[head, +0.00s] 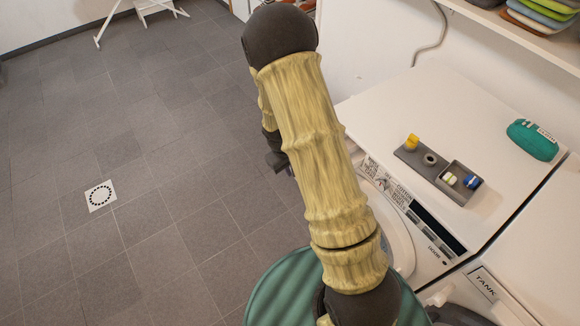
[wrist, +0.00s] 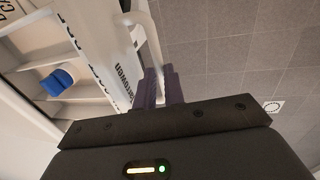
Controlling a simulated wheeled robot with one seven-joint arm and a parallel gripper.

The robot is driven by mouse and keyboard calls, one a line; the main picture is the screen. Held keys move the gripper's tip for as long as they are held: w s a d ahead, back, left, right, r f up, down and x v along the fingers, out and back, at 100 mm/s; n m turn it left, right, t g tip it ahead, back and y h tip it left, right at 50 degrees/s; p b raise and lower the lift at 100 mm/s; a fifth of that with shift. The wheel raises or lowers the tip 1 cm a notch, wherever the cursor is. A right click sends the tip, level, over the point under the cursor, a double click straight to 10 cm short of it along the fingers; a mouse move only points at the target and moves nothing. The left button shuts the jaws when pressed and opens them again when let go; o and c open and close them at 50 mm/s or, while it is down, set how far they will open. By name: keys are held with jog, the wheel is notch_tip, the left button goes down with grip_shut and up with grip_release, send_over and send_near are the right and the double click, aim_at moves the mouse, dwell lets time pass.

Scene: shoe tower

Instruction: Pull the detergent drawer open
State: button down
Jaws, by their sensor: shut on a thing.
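The detergent drawer (wrist: 105,62) shows in the wrist view with its white lettered front and, to the left, its open-topped inside with dividers. It stands at least partly out. A pale bar handle (wrist: 152,42) stands off the drawer front. My gripper (wrist: 160,82) has its dark purple fingers shut on this handle, partly covering it. In the head view my arm hides the drawer and the handle, and the fingertips cannot be made out.
The white washer top (head: 415,95) holds a grey tray (head: 418,163) with small items and a teal container (head: 532,140). A second machine marked TANK (head: 510,275) stands beside it. A green round thing (head: 290,290) is below my arm. Tiled floor (head: 150,150) is open at left.

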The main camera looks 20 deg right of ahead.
jog(key=c, duration=1.5)
grip_release()
jog(key=a+r, duration=0.1)
jog(key=r, duration=0.4)
jog(key=a+r, duration=0.1)
jog(key=r, duration=0.5)
jog(key=s+a+r, duration=0.1)
jog(key=r, duration=0.5)
jog(key=shift+p, duration=0.3)
jog(key=shift+s+r, duration=0.1)
jog(key=s+r+m+p, duration=0.1)
jog(key=s+r+p, duration=0.1)
jog(key=s, duration=0.2)
jog(key=s+d+r+m+t+y+p, duration=0.1)
jog(key=s+r+p, duration=0.1)
jog(key=s+r, duration=0.1)
jog(key=s+r+m+t+y+p, duration=0.1)
jog(key=s+r+p, duration=0.1)
jog(key=s, duration=0.3)
jog(key=shift+s+d+r+m, duration=0.25)
jog(key=shift+d+r+m, duration=0.05)
jog(key=shift+r, duration=0.1)
